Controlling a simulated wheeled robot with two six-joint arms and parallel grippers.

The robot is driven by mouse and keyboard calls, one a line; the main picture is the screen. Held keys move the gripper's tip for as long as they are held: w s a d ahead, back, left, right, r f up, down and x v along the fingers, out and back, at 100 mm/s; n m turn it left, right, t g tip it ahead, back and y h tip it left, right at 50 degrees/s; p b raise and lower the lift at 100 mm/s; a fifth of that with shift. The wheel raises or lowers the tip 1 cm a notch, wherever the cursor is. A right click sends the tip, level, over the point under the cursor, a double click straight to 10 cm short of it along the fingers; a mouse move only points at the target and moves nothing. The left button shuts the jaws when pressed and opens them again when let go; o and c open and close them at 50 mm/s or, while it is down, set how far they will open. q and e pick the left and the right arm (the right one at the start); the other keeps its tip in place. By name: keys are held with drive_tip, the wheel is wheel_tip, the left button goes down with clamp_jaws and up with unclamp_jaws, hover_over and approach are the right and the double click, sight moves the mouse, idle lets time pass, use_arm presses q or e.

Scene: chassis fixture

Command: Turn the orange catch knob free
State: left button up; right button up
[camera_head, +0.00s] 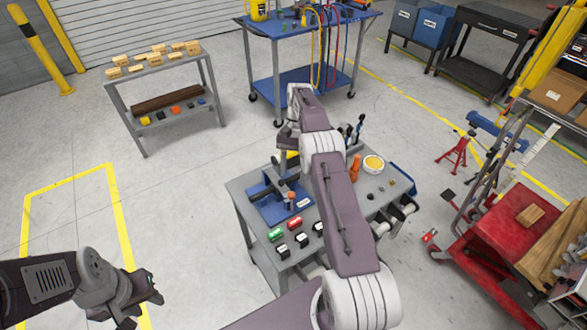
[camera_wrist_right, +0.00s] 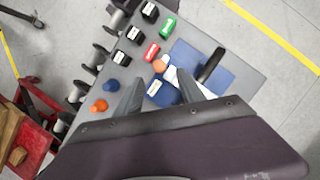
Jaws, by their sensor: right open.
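The orange catch knob (camera_wrist_right: 158,66) shows in the right wrist view, at the edge of a blue plate (camera_wrist_right: 222,62) with a dark bar on it. In the head view the knob (camera_head: 291,195) is small, on the blue fixture (camera_head: 275,209) on the grey cart. My right gripper (camera_wrist_right: 161,76) is open above the fixture, its fingers spread on either side of a blue block (camera_wrist_right: 163,94) with a white label. The knob appears just beyond the fingertips, apart from them. My left gripper (camera_head: 142,307) is at the lower left in the head view, open and empty, far from the cart.
Red and green labelled blocks (camera_wrist_right: 152,52) and black ones stand beside the fixture. An orange bottle (camera_head: 355,168) and a yellow-topped round container (camera_head: 373,164) are at the cart's far side. A red trolley (camera_head: 490,240) stands to the right. Floor left of the cart is clear.

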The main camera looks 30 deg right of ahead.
use_arm(q)
wheel_tip(320, 180, up, 6)
drive_tip(key=p, duration=0.4)
use_arm(e)
drive_tip(key=shift+v, duration=0.95)
